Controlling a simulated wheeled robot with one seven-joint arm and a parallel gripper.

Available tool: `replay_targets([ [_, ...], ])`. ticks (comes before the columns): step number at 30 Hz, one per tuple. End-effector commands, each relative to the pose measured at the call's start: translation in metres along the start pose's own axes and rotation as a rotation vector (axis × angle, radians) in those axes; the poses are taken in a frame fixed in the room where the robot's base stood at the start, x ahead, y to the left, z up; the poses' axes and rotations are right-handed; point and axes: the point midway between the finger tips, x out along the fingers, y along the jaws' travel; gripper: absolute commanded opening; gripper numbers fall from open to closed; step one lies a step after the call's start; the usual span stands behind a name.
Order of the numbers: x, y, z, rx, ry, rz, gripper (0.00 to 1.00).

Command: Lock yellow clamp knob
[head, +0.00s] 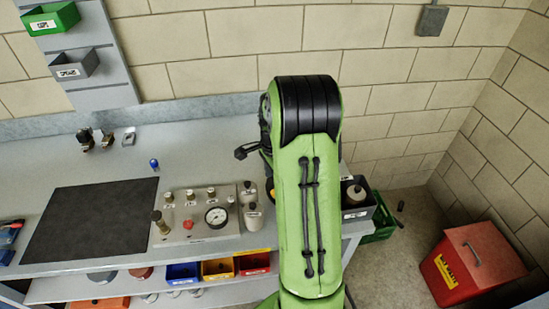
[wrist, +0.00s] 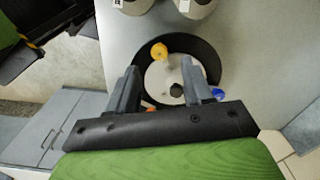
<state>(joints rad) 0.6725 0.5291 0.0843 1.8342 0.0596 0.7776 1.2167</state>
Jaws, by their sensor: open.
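The yellow clamp knob (wrist: 158,50) shows in the wrist view at the upper edge of a pale round part (wrist: 160,80) that sits inside a dark ring. My gripper (wrist: 160,67) is open, with its two fingers on either side of the pale part. The yellow knob lies just beyond the fingertips, between their lines; I cannot tell whether anything touches. A blue knob (wrist: 217,94) is to the right of the right finger. An orange-red part (wrist: 148,107) is partly hidden by my gripper.
A panel with a gauge (head: 216,216) and several knobs stands on the bench left of my arm, next to a black mat (head: 90,222). A dark box (head: 357,205) stands right of the arm. A red bin (head: 470,262) is on the floor at right.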

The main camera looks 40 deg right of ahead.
Motion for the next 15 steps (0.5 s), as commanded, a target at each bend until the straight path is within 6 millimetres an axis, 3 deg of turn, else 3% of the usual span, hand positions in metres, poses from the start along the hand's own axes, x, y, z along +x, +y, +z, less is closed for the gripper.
replay_targets([
  [3, -0.039, -0.001, -0.001, 0.000, 0.003, -0.007, 0.51],
  [9, -0.088, -0.001, 0.000, 0.000, 0.002, -0.004, 0.51],
  [15, -0.108, 0.000, 0.000, 0.000, 0.000, -0.001, 0.51],
])
